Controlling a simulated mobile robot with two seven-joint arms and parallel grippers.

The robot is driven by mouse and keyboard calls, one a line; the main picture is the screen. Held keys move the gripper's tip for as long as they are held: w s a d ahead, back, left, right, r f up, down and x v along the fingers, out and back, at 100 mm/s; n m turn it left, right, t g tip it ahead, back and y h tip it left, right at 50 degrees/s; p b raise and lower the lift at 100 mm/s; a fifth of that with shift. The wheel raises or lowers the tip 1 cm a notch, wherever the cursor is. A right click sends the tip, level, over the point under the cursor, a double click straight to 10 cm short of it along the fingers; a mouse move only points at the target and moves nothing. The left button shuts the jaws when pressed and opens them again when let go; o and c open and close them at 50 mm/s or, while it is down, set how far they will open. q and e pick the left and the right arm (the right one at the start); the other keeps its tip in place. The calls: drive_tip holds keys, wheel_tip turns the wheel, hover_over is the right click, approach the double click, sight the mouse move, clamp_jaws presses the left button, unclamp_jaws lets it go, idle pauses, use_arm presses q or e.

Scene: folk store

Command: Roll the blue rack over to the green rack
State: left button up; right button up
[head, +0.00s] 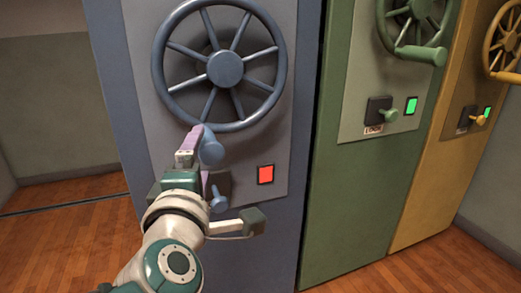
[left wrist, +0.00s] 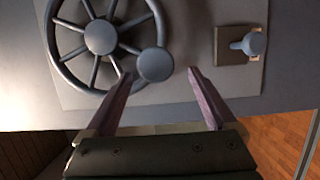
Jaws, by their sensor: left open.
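The blue rack (head: 303,150) stands before me with a spoked blue handwheel (head: 225,69) on its panel. The wheel's knob handle (head: 211,152) is at its lower left, and my left gripper (head: 197,142) is right at it in the head view. In the left wrist view the open fingers (left wrist: 160,72) reach toward the knob (left wrist: 155,65), which lies just beyond and between the tips; contact cannot be told. A small blue lever (head: 217,203) sits below, partly hidden by my arm. The green rack (head: 345,200) stands to the right. My right gripper is not in view.
A red light (head: 265,174) is on the blue rack's panel; the green rack has a green light (head: 410,106). A yellow rack (head: 440,170) stands beyond the green one. Open wooden floor with a rail (head: 65,205) lies left of the blue rack.

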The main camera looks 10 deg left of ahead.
use_arm(q)
drive_tip(key=shift+s+d+r+p, duration=0.15)
drive_tip(key=shift+s+p, duration=0.25)
drive_tip(key=shift+s, duration=0.4)
drive_tip(key=shift+s+d+f+p, duration=0.1)
drive_tip(key=shift+s+p, duration=0.25)
drive_tip(key=shift+s, duration=0.4)
drive_tip(key=shift+s+d, duration=0.2)
drive_tip(key=shift+s, duration=0.4)
